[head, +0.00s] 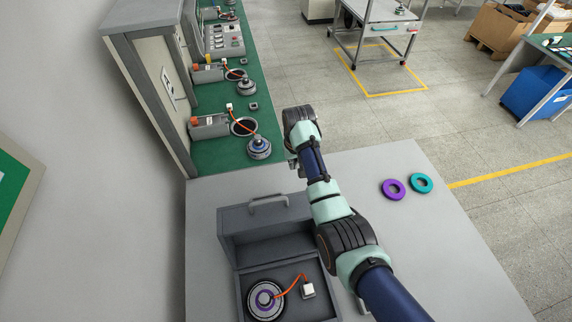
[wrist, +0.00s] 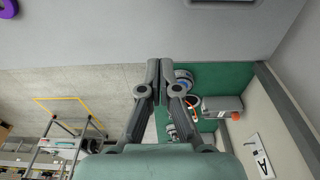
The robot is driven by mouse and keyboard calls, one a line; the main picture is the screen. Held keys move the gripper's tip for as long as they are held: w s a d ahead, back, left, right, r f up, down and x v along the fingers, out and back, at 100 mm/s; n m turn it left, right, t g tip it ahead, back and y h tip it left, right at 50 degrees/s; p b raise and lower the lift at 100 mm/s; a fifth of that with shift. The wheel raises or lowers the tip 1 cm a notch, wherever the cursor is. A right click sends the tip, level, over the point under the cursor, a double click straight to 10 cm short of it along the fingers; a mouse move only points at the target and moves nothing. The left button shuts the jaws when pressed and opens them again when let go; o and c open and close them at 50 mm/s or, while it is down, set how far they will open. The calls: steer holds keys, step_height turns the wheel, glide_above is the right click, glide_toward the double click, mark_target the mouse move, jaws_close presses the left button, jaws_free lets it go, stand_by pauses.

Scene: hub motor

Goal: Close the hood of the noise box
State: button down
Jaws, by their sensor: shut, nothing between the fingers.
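The noise box (head: 237,292) is a grey box on the light grey table, in the lower middle of the head view. Its hood (head: 262,222) stands open at the far side, with a light handle (head: 268,201) on it. A round hub motor (head: 265,299) with an orange cable and white connector (head: 307,289) lies inside the box. My gripper (wrist: 160,66) is shut and empty, with its fingertips together in the wrist view. In the head view it is mostly hidden behind my wrist, beyond and to the right of the hood, apart from the handle.
A purple ring (head: 394,189) and a teal ring (head: 421,183) lie on the table (head: 440,240) to the right of my arm. A green bench (head: 215,158) with motors and grey units adjoins the table's far left edge. A wall stands at left.

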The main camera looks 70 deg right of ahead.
step_height(320, 180, down, 10)
steer(key=s+a+p, duration=0.2)
steer(key=shift+a+r+p, duration=0.25)
steer(key=shift+a+p, duration=0.05)
steer(key=shift+a, duration=0.1)
stand_by(0.4)
steer(key=shift+r, duration=0.1)
